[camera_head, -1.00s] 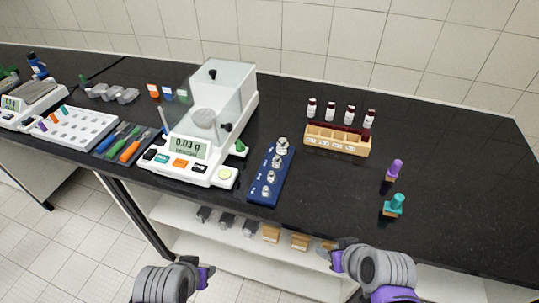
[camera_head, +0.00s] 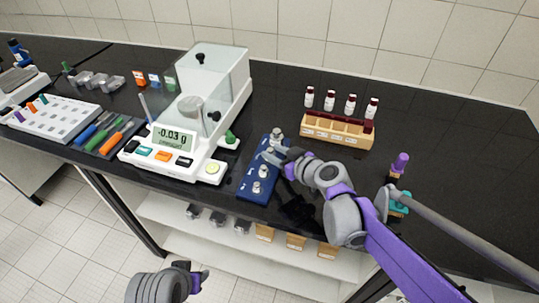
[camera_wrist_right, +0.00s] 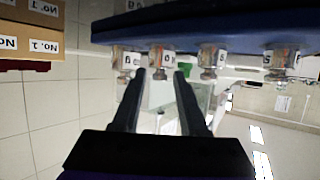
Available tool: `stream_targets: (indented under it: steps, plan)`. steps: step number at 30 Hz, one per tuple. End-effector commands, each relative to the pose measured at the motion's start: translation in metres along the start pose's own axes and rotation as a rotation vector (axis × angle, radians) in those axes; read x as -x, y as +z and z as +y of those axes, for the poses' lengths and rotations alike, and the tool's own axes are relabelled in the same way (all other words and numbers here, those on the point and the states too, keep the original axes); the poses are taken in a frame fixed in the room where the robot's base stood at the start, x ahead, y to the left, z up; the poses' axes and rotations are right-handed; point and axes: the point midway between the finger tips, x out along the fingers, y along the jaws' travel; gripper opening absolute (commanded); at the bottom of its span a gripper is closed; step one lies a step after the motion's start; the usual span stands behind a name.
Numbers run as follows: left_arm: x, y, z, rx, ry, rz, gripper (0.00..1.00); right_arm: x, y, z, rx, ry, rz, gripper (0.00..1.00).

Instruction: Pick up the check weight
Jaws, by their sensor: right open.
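Several silver check weights stand in a row in a blue block (camera_head: 247,184) on the black bench, right of the balance. The nearest weight (camera_head: 257,187) and the farthest (camera_head: 277,134) show clearly in the head view; my right gripper partly covers the row between them. My right gripper (camera_head: 275,156) is open over the far half of the block. In the right wrist view its fingers (camera_wrist_right: 160,74) point at a labelled weight (camera_wrist_right: 162,57), whose knob lies near the gap between the tips. Contact cannot be told. My left gripper (camera_head: 196,279) is low, in front of the bench; its jaws are unclear.
The balance (camera_head: 165,166) with its glass draft shield stands left of the block. A wooden rack (camera_head: 338,131) with red-capped vials is behind right. Purple (camera_head: 401,162) and teal (camera_head: 399,207) handled items stand beside my right forearm.

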Motion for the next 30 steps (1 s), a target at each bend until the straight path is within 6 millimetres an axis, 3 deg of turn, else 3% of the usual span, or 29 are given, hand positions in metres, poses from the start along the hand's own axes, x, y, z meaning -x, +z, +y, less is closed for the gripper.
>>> stream_targets:
  steps: [10, 20, 27, 30]
  plan:
    - [-0.003, 0.002, 0.0, 0.0, 0.0, -0.001, 0.47, -0.047, 0.0, -0.001, -0.001, -0.002, 0.0, 0.43]
    - [-0.003, 0.002, 0.0, 0.0, 0.0, -0.001, 0.47, -0.054, 0.0, 0.0, -0.001, 0.0, 0.0, 0.43]
    - [-0.003, 0.002, 0.0, 0.0, 0.0, -0.001, 0.47, -0.054, 0.0, 0.0, -0.001, 0.0, -0.001, 0.01]
    - [-0.003, 0.002, 0.0, 0.0, 0.0, -0.001, 0.47, -0.054, 0.0, 0.0, -0.001, -0.001, -0.001, 0.0]
